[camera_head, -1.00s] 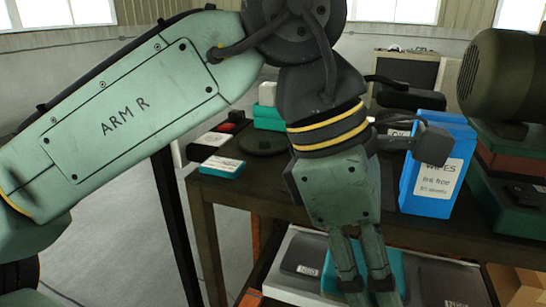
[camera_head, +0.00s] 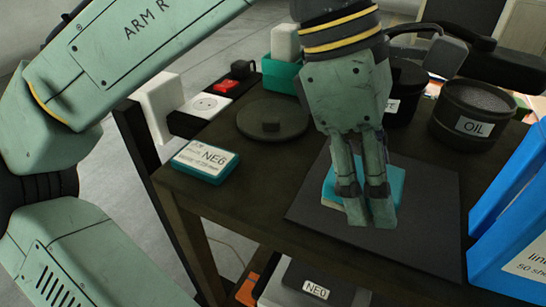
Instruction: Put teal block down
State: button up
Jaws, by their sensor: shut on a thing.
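The teal block (camera_head: 332,200) shows behind and beside the fingers of my gripper (camera_head: 370,215). My gripper points down and is shut on the block, with its fingers covering much of the block's front. The block is over a dark flat mat (camera_head: 420,225) on the brown table (camera_head: 225,215). I cannot tell whether the block touches the mat.
A teal-and-white NE6 box (camera_head: 205,162) lies at the table's left edge. A dark round lid (camera_head: 272,120) lies behind it. An OIL tub (camera_head: 472,112) stands at the back right, and a blue wipes box (camera_head: 515,215) at the right. The table's front left is bare.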

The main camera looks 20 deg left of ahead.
jog(key=p, duration=0.2)
send_over(277, 185)
jog(key=shift+w+a+f, duration=0.1)
jog(key=shift+a+f, duration=0.25)
jog(key=shift+f, duration=0.2)
jog(key=shift+a+f, duration=0.1)
jog(key=shift+f, duration=1.7)
jog(key=shift+o, duration=0.2)
jog(key=shift+f, duration=0.65)
jog(key=o, duration=1.2)
jog(key=shift+c, duration=0.2)
jog(key=o, duration=0.4)
jog(key=shift+f, duration=0.1)
jog(key=shift+c, duration=0.2)
jog(key=shift+r, duration=0.2)
